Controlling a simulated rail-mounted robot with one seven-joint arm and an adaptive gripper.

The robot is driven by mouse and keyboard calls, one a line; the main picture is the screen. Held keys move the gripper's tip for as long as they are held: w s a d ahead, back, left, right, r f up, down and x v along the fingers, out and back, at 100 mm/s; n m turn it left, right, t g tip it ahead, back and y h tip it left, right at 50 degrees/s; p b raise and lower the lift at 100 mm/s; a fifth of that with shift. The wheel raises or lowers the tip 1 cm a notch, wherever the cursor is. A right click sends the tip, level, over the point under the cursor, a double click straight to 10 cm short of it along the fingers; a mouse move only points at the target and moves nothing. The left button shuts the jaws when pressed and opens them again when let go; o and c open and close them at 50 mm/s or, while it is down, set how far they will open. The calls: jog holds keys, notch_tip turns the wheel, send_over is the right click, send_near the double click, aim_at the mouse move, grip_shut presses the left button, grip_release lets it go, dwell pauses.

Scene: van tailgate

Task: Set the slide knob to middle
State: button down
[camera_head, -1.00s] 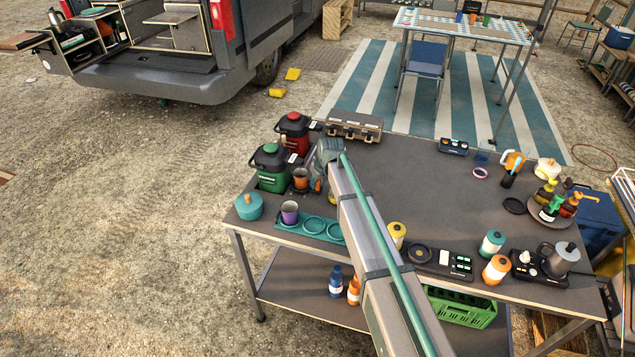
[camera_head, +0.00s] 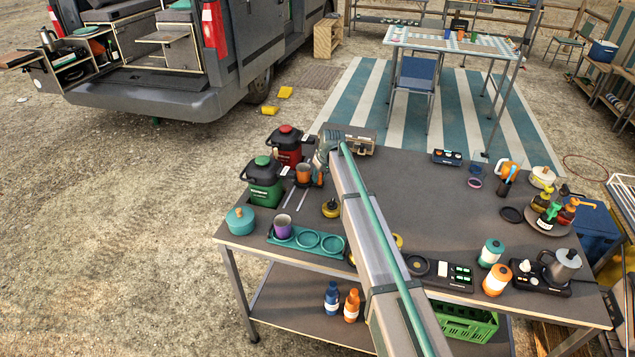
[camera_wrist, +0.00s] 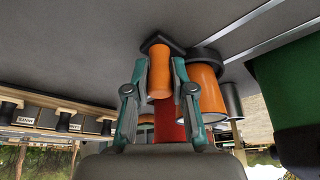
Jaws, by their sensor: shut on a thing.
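In the wrist view an orange cylindrical knob (camera_wrist: 159,84) on a dark angular base (camera_wrist: 160,43) stands between the two green fingers of my gripper (camera_wrist: 160,72). The fingers are shut on its sides. I take it for the slide knob; no position marks are readable. In the head view my gripper (camera_head: 322,163) is at the back left of the table, beside an orange cup (camera_head: 303,173). The arm and fingers hide most of the knob there. Two pale parallel strips (camera_head: 300,198) lie on the tabletop in front of the cup.
The orange cup with a dark rim (camera_wrist: 205,85) is close beside my fingers. A green jug (camera_head: 264,186) and a red jug (camera_head: 284,146) stand to the left. A hinged case (camera_head: 352,139) is behind. A yellow-and-black round item (camera_head: 331,208) is in front. The table's centre is clear.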

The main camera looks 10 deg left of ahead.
jog(key=c, duration=1.2)
grip_release()
jog(key=shift+c, duration=0.2)
jog(key=shift+r, duration=0.1)
jog(key=v, duration=1.2)
jog(key=shift+s, duration=0.1)
